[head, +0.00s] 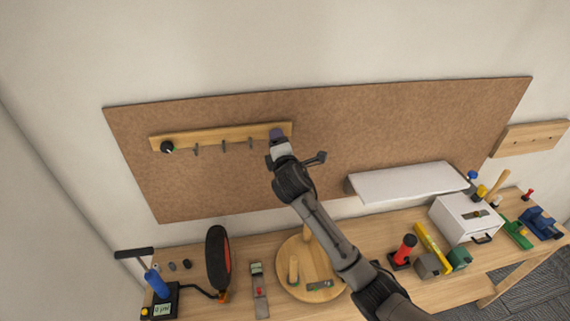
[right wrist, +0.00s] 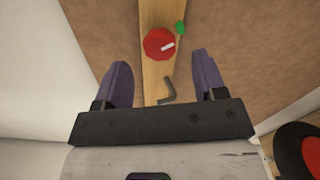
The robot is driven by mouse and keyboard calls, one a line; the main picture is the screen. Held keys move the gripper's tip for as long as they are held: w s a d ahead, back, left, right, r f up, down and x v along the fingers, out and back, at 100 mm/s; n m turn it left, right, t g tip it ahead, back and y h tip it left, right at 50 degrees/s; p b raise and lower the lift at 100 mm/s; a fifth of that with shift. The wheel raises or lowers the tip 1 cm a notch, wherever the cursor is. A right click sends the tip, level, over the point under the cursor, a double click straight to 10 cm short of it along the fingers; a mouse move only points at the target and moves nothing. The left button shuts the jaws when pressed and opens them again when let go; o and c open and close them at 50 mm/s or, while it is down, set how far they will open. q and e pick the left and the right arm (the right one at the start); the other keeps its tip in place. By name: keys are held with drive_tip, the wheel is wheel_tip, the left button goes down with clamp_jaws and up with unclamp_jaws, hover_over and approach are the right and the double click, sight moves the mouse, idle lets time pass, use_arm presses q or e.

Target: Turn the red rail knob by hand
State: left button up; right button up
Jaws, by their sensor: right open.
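In the right wrist view the red rail knob (right wrist: 157,45) is a round red disc with a white line on its face. It sits on the wooden rail (right wrist: 154,78), with a green marker (right wrist: 180,30) beside its edge. My right gripper (right wrist: 161,60) is open, its two purple fingers apart on either side of the rail, with the knob ahead between the tips. I see no contact. In the head view my right gripper (head: 277,136) is at the right end of the rail (head: 215,136) and hides the red knob. My left gripper is not in view.
A black knob (head: 167,147) is at the rail's left end, and dark hooks (head: 224,145) hang between. One hook (right wrist: 168,93) lies between my fingers in the wrist view. Below, the bench (head: 196,252) holds tools and a wheel (head: 217,262). A white shelf (head: 408,182) juts out right.

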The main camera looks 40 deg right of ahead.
drive_tip(key=b+v, duration=0.1)
drive_tip(key=v, duration=0.8)
drive_tip(key=shift+s+a, duration=0.15)
drive_tip(key=shift+s, duration=0.15)
drive_tip(key=s+a+f+m+g+y+p, duration=0.35)
drive_tip(key=s+a+f+m, duration=0.3)
drive_tip(key=s, duration=0.35)
drive_tip(key=s+a+f+m+g+y+p, duration=0.2)
drive_tip(key=s+a+f+m+g+y, duration=0.35)
drive_tip(key=s, duration=0.45)
drive_tip(key=s+a+f+g+p, duration=0.1)
drive_tip(key=s+f, duration=0.3)
drive_tip(key=s, duration=0.4)
drive_tip(key=s+a+f+m+g+p, duration=0.1)
drive_tip(key=s+a+f+g+p, duration=0.1)
drive_tip(key=s+f, duration=0.3)
drive_tip(key=s+p, duration=0.1)
drive_tip(key=s, duration=0.3)
drive_tip(key=shift+a, duration=0.15)
